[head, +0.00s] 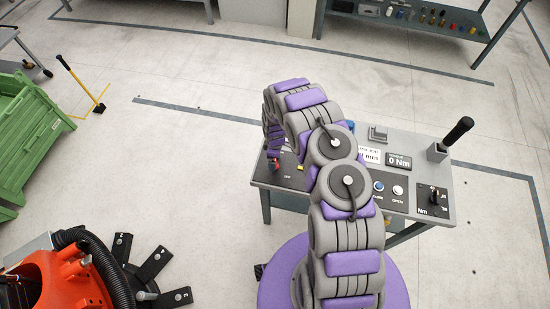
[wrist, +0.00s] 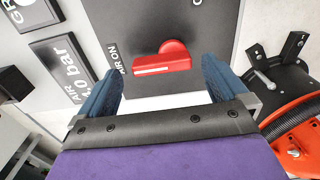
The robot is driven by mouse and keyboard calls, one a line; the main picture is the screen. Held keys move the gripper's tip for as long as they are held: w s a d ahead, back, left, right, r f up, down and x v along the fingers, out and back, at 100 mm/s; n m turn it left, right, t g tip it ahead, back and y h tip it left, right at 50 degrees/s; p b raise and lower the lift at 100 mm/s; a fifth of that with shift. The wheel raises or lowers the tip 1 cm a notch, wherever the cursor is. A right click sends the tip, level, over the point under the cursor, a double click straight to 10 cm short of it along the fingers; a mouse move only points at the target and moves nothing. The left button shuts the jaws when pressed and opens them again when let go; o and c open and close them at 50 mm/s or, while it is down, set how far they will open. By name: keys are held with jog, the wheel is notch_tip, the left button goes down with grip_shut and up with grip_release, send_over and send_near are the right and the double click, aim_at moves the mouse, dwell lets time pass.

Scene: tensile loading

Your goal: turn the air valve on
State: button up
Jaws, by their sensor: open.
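The red air valve handle (wrist: 163,62) sits on a dark grey panel plate (wrist: 195,22) in the wrist view. Its lever points left, towards the "AIR ON" label (wrist: 115,58). Another label at the top edge is cut off. My gripper (wrist: 160,76) is open, with one blue finger on each side of the handle. I see a gap between each finger and the handle, and cannot tell how far above the panel the fingertips are. In the head view a bit of the red handle (head: 275,164) shows at the console's left, partly hidden by my arm.
An orange machine with black arms (head: 75,275) stands at lower left, a green crate (head: 30,135) at far left. Open floor lies between.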

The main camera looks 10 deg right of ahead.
notch_tip(320, 180, up, 16)
jog(key=shift+f, duration=0.2)
dwell(0.4)
dwell(0.4)
